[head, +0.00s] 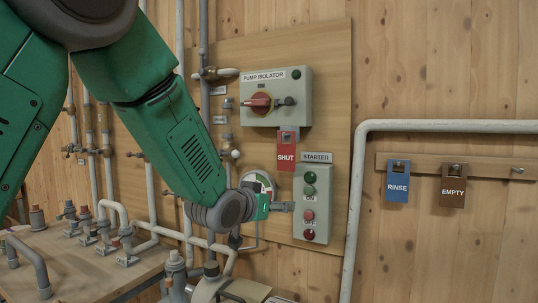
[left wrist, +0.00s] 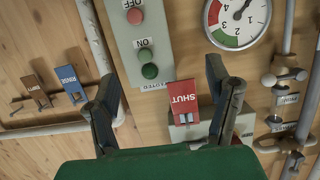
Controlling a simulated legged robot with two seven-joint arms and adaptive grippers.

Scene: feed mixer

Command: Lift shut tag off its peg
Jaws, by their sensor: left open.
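The red SHUT tag (head: 287,149) hangs just below the pump isolator box in the head view. Its peg cannot be made out clearly. My left gripper (head: 283,206) is below the tag, in front of the starter box's left edge, its fingers partly hidden by the wrist. In the left wrist view, which is upside down, the fingers of my left gripper (left wrist: 168,90) are spread wide and empty. The SHUT tag (left wrist: 185,101) shows between them, nearer the right finger, apart from both as far as I can tell. My right gripper is not in view.
The pump isolator (head: 276,97) with its red rotary handle is above the tag. The starter box (head: 313,200) with buttons is below right. A gauge (left wrist: 238,20) is beside it. Blue RINSE (head: 398,182) and brown EMPTY (head: 453,187) tags hang on a rail at right. Pipes stand at left.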

